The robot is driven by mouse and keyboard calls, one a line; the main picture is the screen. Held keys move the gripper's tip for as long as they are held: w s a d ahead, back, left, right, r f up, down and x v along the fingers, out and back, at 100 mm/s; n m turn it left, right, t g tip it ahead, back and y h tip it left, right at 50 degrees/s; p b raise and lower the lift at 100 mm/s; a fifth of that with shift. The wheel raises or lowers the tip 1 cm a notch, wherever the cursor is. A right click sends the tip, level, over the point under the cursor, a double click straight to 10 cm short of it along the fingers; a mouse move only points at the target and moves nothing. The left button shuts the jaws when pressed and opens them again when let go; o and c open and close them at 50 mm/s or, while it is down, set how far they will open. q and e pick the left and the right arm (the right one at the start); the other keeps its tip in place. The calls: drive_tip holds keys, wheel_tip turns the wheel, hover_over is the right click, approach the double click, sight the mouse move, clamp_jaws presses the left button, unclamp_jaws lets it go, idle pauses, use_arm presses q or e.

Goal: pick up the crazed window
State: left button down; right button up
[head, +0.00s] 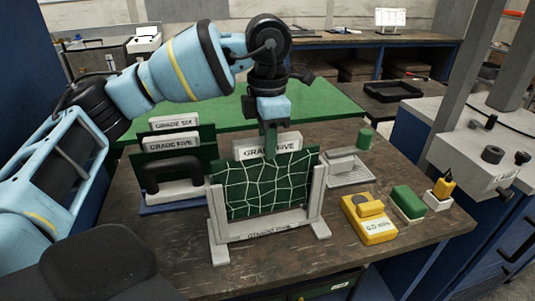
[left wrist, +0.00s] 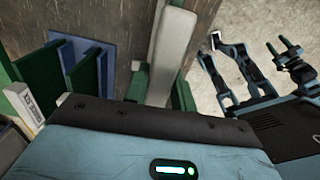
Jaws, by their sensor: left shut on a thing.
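The crazed window (head: 262,190) is a dark green panel covered in a net of white crack lines. It stands upright between the two posts of a grey stand (head: 222,235) at the table's front, with its top edge slanting a little. The lower edge of the window is hidden behind the stand's front bar.
A rack (head: 170,207) with green panels labelled grade five and grade six stands behind left. A yellow box (head: 369,220), a green block (head: 408,202) and a grey tray (head: 348,170) sit to the right. A green mat (head: 330,108) lies behind.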

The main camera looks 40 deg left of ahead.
use_arm(q)
wheel_tip(320, 180, up, 7)
drive_tip(key=shift+f, duration=0.1)
wheel_tip(320, 180, up, 17)
drive_tip(key=p, duration=0.5)
use_arm(e)
drive_tip(key=w+r+t, duration=0.1)
drive_tip(key=w+r, duration=0.4)
drive_tip(key=r, duration=0.1)
drive_tip(key=shift+d+r+t, duration=0.2)
drive_tip(key=shift+d+t, duration=0.1)
drive_tip(key=shift+d, duration=0.15)
